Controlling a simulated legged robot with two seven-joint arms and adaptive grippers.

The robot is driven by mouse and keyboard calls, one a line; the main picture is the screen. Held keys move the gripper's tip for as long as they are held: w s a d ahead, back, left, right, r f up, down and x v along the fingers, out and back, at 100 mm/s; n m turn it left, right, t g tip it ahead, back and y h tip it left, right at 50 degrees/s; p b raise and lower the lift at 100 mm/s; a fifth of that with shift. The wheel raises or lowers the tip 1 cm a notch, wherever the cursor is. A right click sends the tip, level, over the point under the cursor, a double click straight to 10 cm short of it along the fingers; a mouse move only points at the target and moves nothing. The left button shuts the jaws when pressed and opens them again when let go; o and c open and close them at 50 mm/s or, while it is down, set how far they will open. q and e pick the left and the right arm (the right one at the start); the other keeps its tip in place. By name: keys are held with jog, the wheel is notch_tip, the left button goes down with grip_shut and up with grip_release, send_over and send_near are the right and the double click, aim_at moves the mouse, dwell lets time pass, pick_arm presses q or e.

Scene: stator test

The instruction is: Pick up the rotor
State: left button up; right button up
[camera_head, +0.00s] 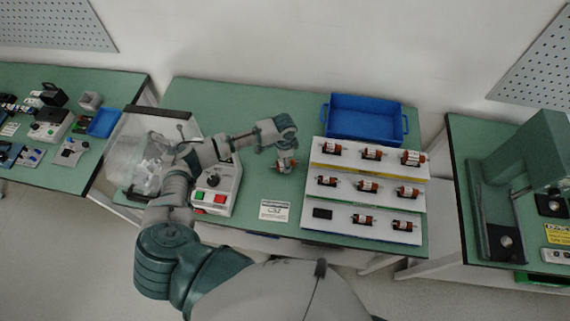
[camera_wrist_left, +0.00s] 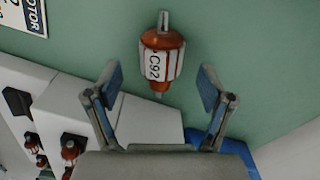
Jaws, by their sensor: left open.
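The rotor (camera_wrist_left: 160,57) is an orange-brown cylinder with a white band marked C92 and a metal shaft at its end. In the left wrist view it is over the green table top, at the upper middle. My left gripper (camera_wrist_left: 160,82) is open and empty, with a fingertip to either side just below the rotor's line in the picture. In the head view my left gripper (camera_head: 286,164) points down over the table, and mostly hides a bit of orange-brown beside its fingers. My right gripper is in neither view.
A white stepped rack (camera_head: 365,194) with several similar rotors stands to the right. A blue bin (camera_head: 364,120) is behind it. A control box (camera_head: 216,187) with green and red buttons and a clear guard (camera_head: 135,155) are left. A printed card (camera_head: 273,211) lies in front.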

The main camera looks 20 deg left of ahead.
pick_arm(q)
notch_tip(320, 180, down, 4)
jog(key=shift+a+r, duration=0.1)
jog(key=shift+a, duration=0.05)
jog(key=shift+a+f, duration=0.2)
jog(key=shift+d+r, duration=0.1)
jog(key=shift+d, duration=0.05)
grip_shut()
